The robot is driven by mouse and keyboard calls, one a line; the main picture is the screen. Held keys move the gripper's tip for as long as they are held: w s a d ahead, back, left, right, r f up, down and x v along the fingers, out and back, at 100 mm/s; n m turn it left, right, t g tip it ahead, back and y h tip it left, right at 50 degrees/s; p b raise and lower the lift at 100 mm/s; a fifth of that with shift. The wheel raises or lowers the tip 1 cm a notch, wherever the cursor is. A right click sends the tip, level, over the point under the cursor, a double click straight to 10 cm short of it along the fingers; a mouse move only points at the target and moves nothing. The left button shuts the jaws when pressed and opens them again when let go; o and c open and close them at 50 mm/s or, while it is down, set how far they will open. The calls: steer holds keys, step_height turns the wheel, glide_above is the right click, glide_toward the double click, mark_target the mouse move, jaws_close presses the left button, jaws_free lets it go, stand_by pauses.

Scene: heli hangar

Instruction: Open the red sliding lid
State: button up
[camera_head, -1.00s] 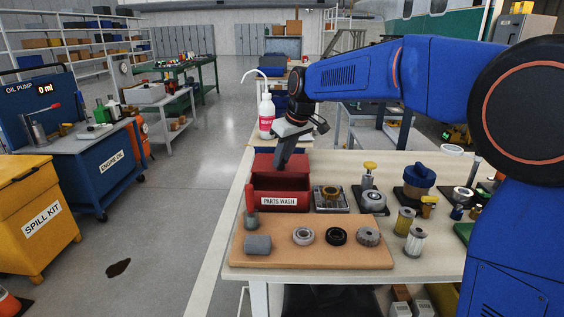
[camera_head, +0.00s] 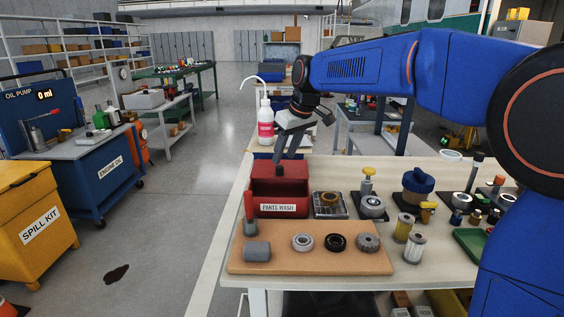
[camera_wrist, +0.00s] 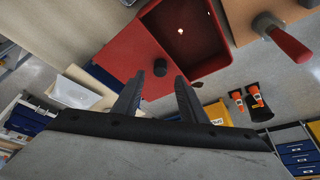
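The red parts-wash box (camera_head: 262,197) stands on the bench with its front part uncovered, showing the dark red inside. The red sliding lid (camera_head: 290,171) lies at its back, away from the opening. In the wrist view the lid (camera_wrist: 118,52) is a flat red panel beside the open box (camera_wrist: 222,62), with a dark round knob (camera_wrist: 160,67) near its edge. My gripper (camera_head: 287,157) is above the lid. In the wrist view my gripper (camera_wrist: 159,84) has its two fingers apart, with the knob just beyond and between the tips. I see no contact with the knob.
A white bottle with a red label (camera_head: 266,128) stands behind the box. A wooden board (camera_head: 320,262) with rings and a grey cylinder lies in front. A parts tray (camera_head: 329,211) and several filters are to the right.

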steer(key=v, duration=1.3)
steer(key=s+d+f+m+h, duration=0.1)
steer(key=s+d+f+m, duration=0.1)
steer(key=s+d+f, duration=0.4)
steer(key=s+d+f+m, duration=0.2)
steer(key=s+d, duration=0.6)
steer(key=s, duration=0.1)
steer(key=s+d+f+m, duration=0.1)
steer(key=s+d+f, duration=0.2)
steer(key=s+f, duration=0.3)
steer(key=s+d+f+m+t+h, duration=0.1)
steer(key=s+d+f+m, duration=0.1)
steer(key=s+f, duration=0.4)
steer(key=s+d+f+m+h, duration=0.1)
steer(key=s+d+f, duration=0.4)
steer(key=s, duration=0.3)
steer(key=shift+f+m, duration=0.3)
steer(key=shift+f, duration=0.45)
